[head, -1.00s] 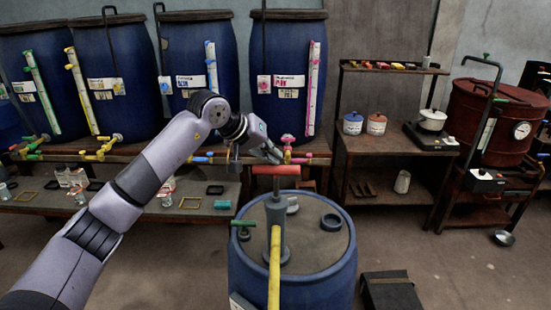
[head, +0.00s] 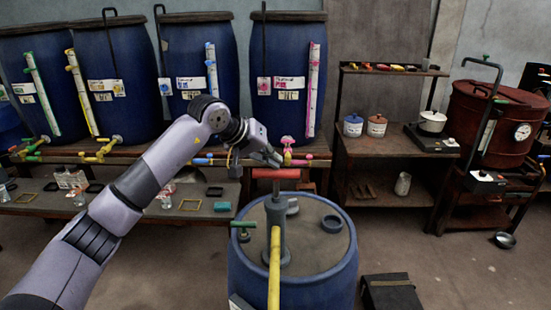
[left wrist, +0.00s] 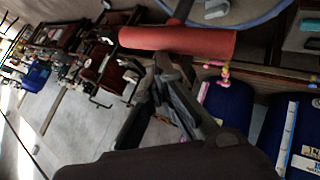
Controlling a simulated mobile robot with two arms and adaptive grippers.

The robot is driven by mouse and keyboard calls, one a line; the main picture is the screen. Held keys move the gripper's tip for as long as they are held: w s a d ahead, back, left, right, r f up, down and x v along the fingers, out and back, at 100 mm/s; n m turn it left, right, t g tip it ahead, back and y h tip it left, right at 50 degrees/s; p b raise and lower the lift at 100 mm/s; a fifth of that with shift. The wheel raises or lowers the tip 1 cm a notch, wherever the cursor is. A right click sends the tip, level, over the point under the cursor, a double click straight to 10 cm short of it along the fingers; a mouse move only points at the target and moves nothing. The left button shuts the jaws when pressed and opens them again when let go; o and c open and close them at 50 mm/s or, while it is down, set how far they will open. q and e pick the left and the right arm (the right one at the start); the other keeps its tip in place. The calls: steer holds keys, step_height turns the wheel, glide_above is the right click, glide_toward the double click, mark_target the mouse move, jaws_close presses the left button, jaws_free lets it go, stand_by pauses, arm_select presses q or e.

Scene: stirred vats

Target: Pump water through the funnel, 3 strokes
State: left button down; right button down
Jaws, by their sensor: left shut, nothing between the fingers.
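The pump has a red crossbar handle (head: 277,174) on a grey upright body (head: 275,232). It stands on the lid of a blue drum (head: 300,280). A yellow hose (head: 274,272) runs down in front. My left gripper (head: 274,160) is shut and empty, just above the handle. In the left wrist view the handle (left wrist: 178,41) lies just beyond the shut fingertips (left wrist: 165,66); whether they touch it I cannot tell. I cannot make out a funnel for certain. My right gripper is not in view.
Big blue vats (head: 285,60) stand on a bench behind. A wooden shelf (head: 385,145) and a dark red vat (head: 492,125) are right. A dark box (head: 391,292) is on the floor.

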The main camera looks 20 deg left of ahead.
mark_target(270, 171)
arm_select(q)
steer(key=shift+s+f+b, duration=0.1)
steer(key=shift+f+b, duration=1.65)
steer(key=shift+f, duration=0.65)
stand_by(1.2)
steer(key=shift+r, duration=0.1)
steer(key=shift+w+r+p, duration=0.2)
steer(key=shift+r+p, duration=1.95)
steer(key=shift+r, duration=1.5)
step_height(270, 171, up, 6)
steer(key=p, duration=0.3)
steer(key=shift+p, duration=0.35)
